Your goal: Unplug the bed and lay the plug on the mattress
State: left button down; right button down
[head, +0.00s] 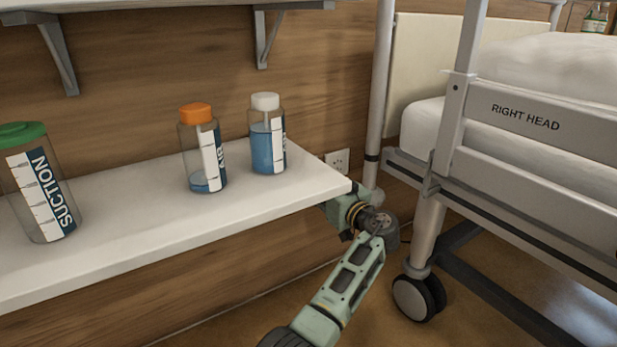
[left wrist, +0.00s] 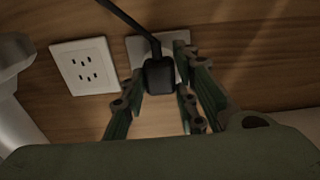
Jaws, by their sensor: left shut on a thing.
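The black plug (left wrist: 160,76) is at a wall socket (left wrist: 140,48) in the left wrist view, its cord (left wrist: 130,22) running to the upper left. It looks seated against the plate, but I cannot tell how deep. My left gripper (left wrist: 163,90) is shut on the plug, one finger on each side. In the head view my left arm reaches past the shelf end; its fingers and the plug are hidden there. The bed (head: 545,160) stands at the right, with its pale mattress (head: 424,128) behind the rail marked RIGHT HEAD. My right gripper is not in view.
An empty socket (left wrist: 85,68) is beside the plug's one. The white shelf (head: 130,225) juts out close to my arm, holding a suction bottle (head: 42,190), an orange-capped bottle (head: 203,150) and a white-capped bottle (head: 267,135). A bed caster (head: 415,298) stands right of my arm.

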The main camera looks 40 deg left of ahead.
pick_arm(q)
jog(key=shift+v, duration=1.9)
